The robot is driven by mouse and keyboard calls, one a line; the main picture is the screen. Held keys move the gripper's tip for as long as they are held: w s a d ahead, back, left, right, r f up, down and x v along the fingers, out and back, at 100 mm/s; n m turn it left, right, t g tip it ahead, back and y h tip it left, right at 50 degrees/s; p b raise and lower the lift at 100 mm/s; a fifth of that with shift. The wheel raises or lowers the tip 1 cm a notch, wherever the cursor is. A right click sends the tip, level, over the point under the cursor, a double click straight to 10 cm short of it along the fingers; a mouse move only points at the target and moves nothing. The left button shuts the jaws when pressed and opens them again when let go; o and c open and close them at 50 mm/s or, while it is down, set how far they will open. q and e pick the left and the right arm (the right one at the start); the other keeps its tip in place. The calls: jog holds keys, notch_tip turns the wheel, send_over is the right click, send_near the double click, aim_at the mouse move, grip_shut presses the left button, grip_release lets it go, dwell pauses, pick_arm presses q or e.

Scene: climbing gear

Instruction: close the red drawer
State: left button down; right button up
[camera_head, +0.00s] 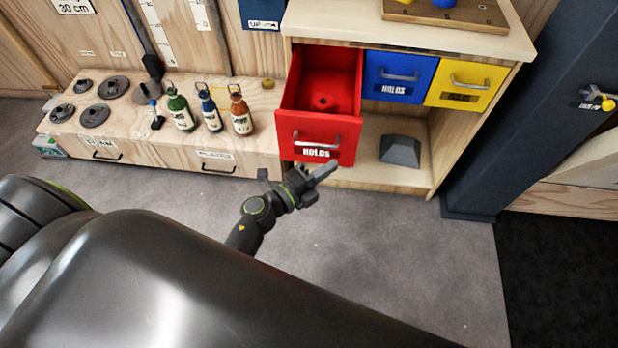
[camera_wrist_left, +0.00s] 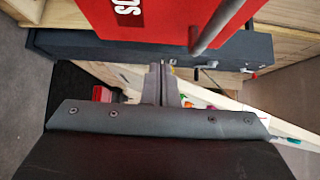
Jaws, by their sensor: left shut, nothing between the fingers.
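The red drawer (camera_head: 318,137) labelled HOLDS is pulled out of the cabinet, with a grey bar handle on its front. I cannot tell whether the fingers touch the drawer. My right gripper is not in view.
A blue drawer (camera_head: 397,77) and a yellow drawer (camera_head: 467,84) sit shut to the right. A dark grey block (camera_head: 400,150) lies on the shelf below. Several bottles (camera_head: 210,110) and weight plates (camera_head: 95,116) stand on the low bench at left. The floor in front is clear.

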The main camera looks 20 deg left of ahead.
aim_at(343, 146)
pick_arm(q)
jog(key=shift+w+a, duration=0.25)
jog(key=shift+w, duration=0.85)
jog(key=shift+w+a, duration=0.2)
jog(key=shift+w, duration=0.9)
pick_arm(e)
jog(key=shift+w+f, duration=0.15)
